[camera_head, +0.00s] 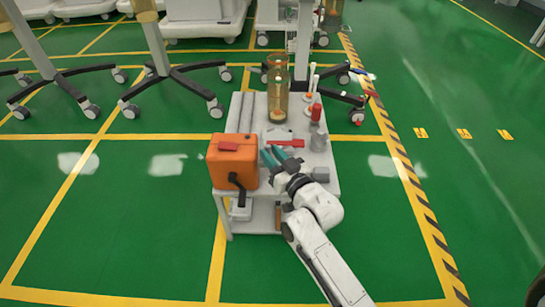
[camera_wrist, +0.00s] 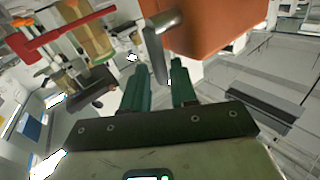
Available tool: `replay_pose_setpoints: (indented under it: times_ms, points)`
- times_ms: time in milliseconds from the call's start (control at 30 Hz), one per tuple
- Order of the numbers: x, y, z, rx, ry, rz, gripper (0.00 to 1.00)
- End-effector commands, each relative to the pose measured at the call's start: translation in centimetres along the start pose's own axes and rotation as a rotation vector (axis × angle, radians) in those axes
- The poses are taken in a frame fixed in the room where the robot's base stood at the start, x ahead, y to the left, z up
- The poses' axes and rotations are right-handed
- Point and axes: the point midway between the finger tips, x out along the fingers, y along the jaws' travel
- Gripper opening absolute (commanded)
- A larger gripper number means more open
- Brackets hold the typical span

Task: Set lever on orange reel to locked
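The orange reel (camera_head: 222,168) is a boxy body at the front left of a white cart, with a red part on top. A dark crank-like part hangs at its lower front. In the wrist view, the orange body (camera_wrist: 215,22) fills the upper right. A grey lever-like piece (camera_wrist: 155,50) with a round metal stub stands out beside it. My gripper (camera_head: 267,154) reaches in at the right side of the reel. In the wrist view its two teal fingers (camera_wrist: 160,76) are apart, with the grey piece just ahead of the gap. I see no contact. I cannot tell the lever's setting.
The white cart (camera_head: 327,178) also bears a tall amber cylinder (camera_head: 278,100), a red flat piece (camera_head: 287,143) and red-and-white bottles (camera_head: 315,112) behind my gripper. Wheeled stand bases (camera_head: 172,85) stand behind to the left. The green floor is clear at left and right.

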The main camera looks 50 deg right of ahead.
Motion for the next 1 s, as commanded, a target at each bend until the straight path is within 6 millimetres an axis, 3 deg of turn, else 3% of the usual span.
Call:
replay_pose_setpoints:
  times_ms: [233, 533, 1000]
  points:
    - [0.05, -0.02, -0.01, 0.0, 0.0, 0.0, 0.27]
    - [0.03, -0.03, 0.0, 0.0, 0.0, 0.0, 0.0]
    - [0.02, -0.02, -0.03, 0.001, -0.001, 0.0, 0.0]
